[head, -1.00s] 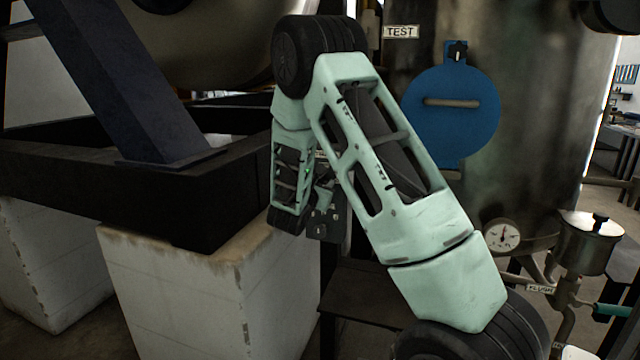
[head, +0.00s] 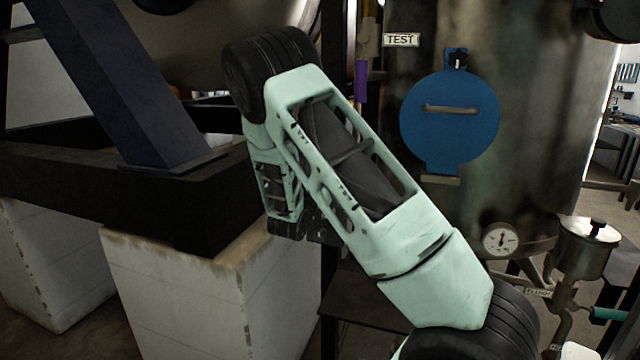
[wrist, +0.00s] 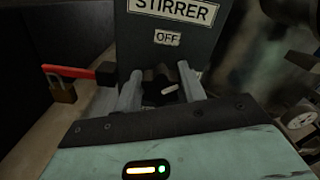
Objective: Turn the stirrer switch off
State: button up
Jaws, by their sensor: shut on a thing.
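The stirrer switch is a black knob (wrist: 157,95) with a pale pointer mark, on a dark grey box (wrist: 158,52) in the wrist view. The pointer mark lies nearly sideways, tilted slightly up to the right. A "STIRRER" label (wrist: 172,11) and an "OFF" label (wrist: 167,38) sit above the knob. My gripper (wrist: 160,88) has its two pale fingers on either side of the knob, shut on it. In the head view my arm hides the gripper and knob.
A red lever (wrist: 70,72) with a brass padlock (wrist: 61,90) sticks out left of the box. A tank with a blue round cover (head: 450,122) and a gauge (head: 500,240) stands right of my arm. White blocks (head: 175,300) bear a black frame (head: 190,205) at left.

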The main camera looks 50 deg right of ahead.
jog(key=n+p, duration=0.4)
jog(key=n, duration=0.1)
jog(key=shift+w+a+r+n+p, duration=0.1)
jog(key=shift+r+n+p, duration=0.05)
jog(key=shift+n+p, duration=0.2)
jog(key=n+p, duration=0.3)
jog(key=shift+n, duration=0.25)
jog(key=shift+f+n+p, duration=0.25)
jog(key=shift+n+p, duration=0.35)
jog(key=shift+f, duration=0.1)
jog(key=o, duration=1)
jog(key=shift+c, duration=0.2)
jog(key=b+v, duration=0.4)
jog(key=v, duration=1.3)
jog(key=shift+a, duration=0.2)
